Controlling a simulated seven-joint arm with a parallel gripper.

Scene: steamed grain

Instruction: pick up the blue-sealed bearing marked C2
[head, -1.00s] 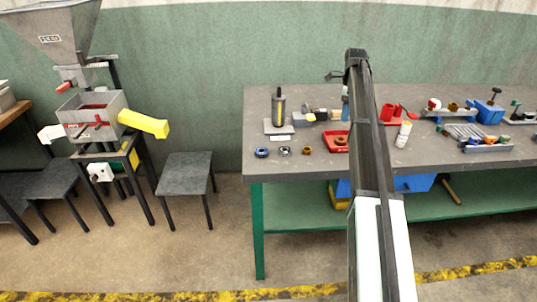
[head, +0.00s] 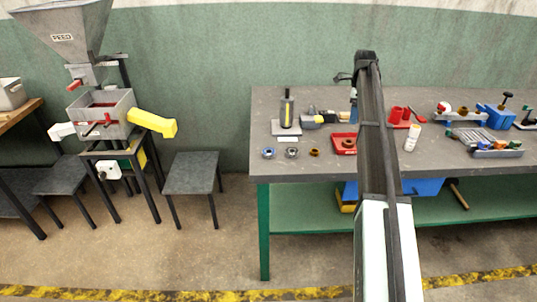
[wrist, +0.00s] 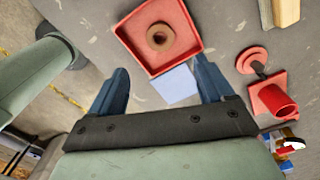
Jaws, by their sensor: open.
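A blue-ringed bearing (head: 267,153) lies near the left front edge of the workbench in the head view. A silver-grey bearing (head: 292,153) and a bronze-brown ring (head: 315,153) lie in a row to its right. No C2 marking is readable. My gripper (wrist: 160,84) is open and empty in the wrist view, with its two blue fingers apart. Beyond the fingers is a red tray (wrist: 199,43) holding a brown ring (wrist: 160,37). A pale blue card (wrist: 177,84) lies between tray and gripper. The blue bearing is not visible in the wrist view.
The workbench (head: 300,172) has free room along its front left edge. A dark upright tool on a stand (head: 287,110) is behind the bearings. Red parts (head: 400,114), a white bottle (head: 411,138) and a grey tray (head: 490,150) stand right of my arm.

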